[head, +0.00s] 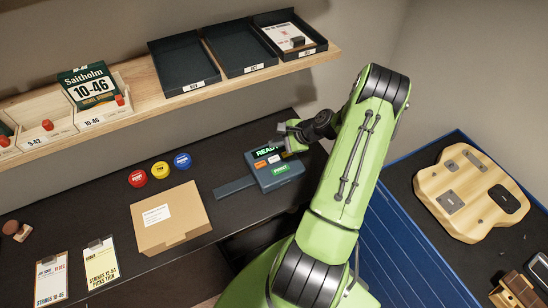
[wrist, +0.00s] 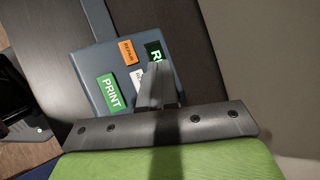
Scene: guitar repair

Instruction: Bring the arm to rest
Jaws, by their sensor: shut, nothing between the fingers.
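My gripper (head: 288,134) is at the end of my green arm in the head view, above the back part of a blue-grey label printer (head: 271,181). In the wrist view the fingers (wrist: 157,72) are together with nothing between them. They overlap the printer (wrist: 95,70) and partly cover its "READY" display (wrist: 155,51). I cannot tell whether the fingertips touch the printer. The green PRINT button (wrist: 111,94) and an orange button (wrist: 128,51) show beside the fingers.
A cardboard box (head: 168,226) and red, yellow and blue round pieces (head: 160,170) are on the dark bench left of the printer. A wooden shelf (head: 143,92) with trays runs behind. A wooden guitar body (head: 456,215) lies on the blue cabinet at right.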

